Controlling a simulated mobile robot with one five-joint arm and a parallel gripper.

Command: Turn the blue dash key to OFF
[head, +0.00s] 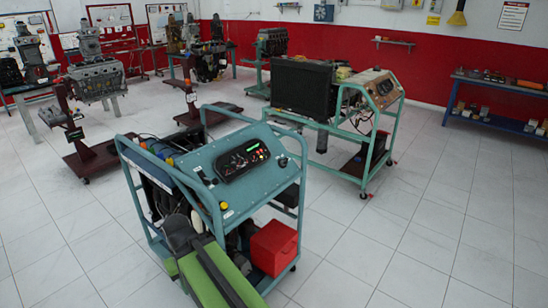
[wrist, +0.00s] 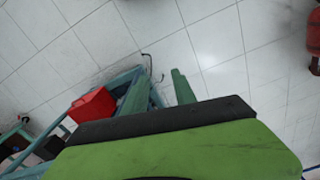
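The blue engine trainer stands front and centre in the head view, with a sloped blue dash panel (head: 258,185). A black instrument cluster (head: 243,160) with a green display and small coloured lights sits on it. A small dark fitting (head: 283,161) is at the panel's right edge and another (head: 205,176) at its left; I cannot tell which is the key or its position. My green and black arm rises at the bottom of the head view, beside the trainer. In the wrist view my gripper (wrist: 160,85) has two green fingers apart, with nothing between them.
A red box (head: 273,247) sits low on the trainer's frame and also shows in the wrist view (wrist: 92,104). A second trainer with a black radiator (head: 302,86) stands behind to the right. The tiled floor at right is clear. A blue bench (head: 500,86) lines the right wall.

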